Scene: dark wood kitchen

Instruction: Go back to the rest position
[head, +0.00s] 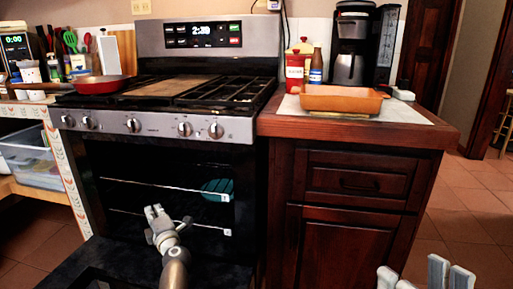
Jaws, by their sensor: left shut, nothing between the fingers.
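My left gripper (155,214) is shut and empty. Its arm comes up from the bottom edge, and the gripper shows in front of the open oven (165,165), over the lowered oven door (125,256). My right gripper (420,276) shows only by its pale fingertips at the bottom right edge. Its fingers stand apart with a gap between them, and nothing shows in the gap. The rest of the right arm is out of view.
Oven racks (165,187) and a teal dish (217,190) show inside the oven. A red pan (100,84) sits on the stove's left. An orange baking dish (341,100) stands on the right counter (275,126). Tiled floor (455,215) is clear at right.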

